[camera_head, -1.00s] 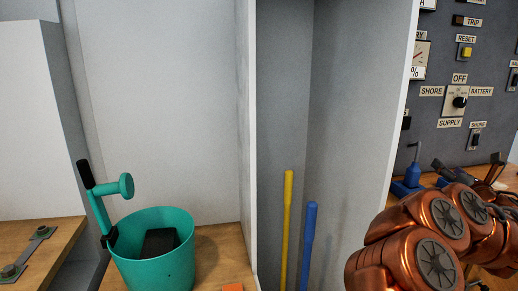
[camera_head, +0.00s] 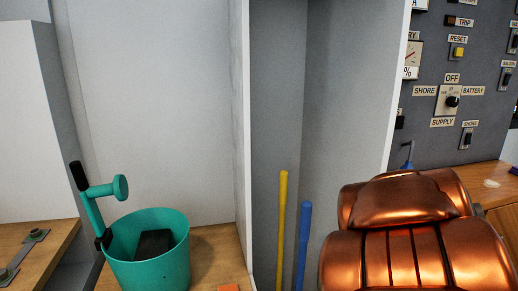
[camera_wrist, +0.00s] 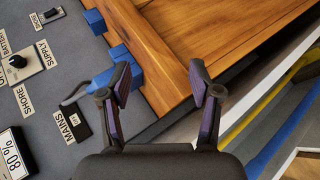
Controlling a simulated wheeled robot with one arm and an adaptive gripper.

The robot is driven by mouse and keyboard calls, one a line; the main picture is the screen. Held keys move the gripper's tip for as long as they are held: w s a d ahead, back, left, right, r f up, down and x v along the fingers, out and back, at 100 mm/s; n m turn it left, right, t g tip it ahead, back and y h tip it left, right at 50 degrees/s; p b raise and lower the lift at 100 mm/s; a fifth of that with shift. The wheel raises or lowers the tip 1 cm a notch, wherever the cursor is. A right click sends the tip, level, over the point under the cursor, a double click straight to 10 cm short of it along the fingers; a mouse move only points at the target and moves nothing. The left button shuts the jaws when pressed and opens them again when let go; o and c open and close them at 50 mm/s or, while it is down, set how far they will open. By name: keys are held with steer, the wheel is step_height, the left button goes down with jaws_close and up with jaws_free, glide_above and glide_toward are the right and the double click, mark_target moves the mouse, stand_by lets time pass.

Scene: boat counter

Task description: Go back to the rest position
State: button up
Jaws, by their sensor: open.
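My gripper (camera_wrist: 163,92) shows in the wrist view with its two dark fingers apart and nothing between them. It is over the edge of the wooden counter (camera_wrist: 180,40), close to the panel side. In the head view my copper-coloured arm fills the lower right and hides the gripper.
A grey switch panel (camera_head: 430,125) stands behind the arm. A yellow pole (camera_head: 282,220) and a blue pole (camera_head: 304,240) stand in a grey recess. A teal bucket (camera_head: 150,270) with a crank handle (camera_head: 93,210) holds a dark block (camera_head: 154,244) at lower left.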

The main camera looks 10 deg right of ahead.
steer(key=s+a+f+m+g+y, duration=0.25)
steer(key=s+a+f, duration=0.2)
steer(key=a, duration=0.55)
steer(key=s+a+f+m+g+y, duration=0.15)
steer(key=s+a+f+y, duration=0.35)
steer(key=a, duration=0.5)
steer(key=s+a+f+g+y, duration=0.1)
steer(key=s+a+f+g, duration=0.15)
steer(key=s+a, duration=0.45)
steer(key=s+a+f+g+y, duration=0.1)
steer(key=s+a+g, duration=0.2)
steer(key=s+a, duration=0.3)
step_height(320, 180, up, 20)
steer(key=t+p, duration=0.1)
steer(key=p, duration=1.7)
steer(key=shift+f+m, duration=0.15)
steer(key=shift+m, duration=0.15)
steer(key=shift+t, duration=0.25)
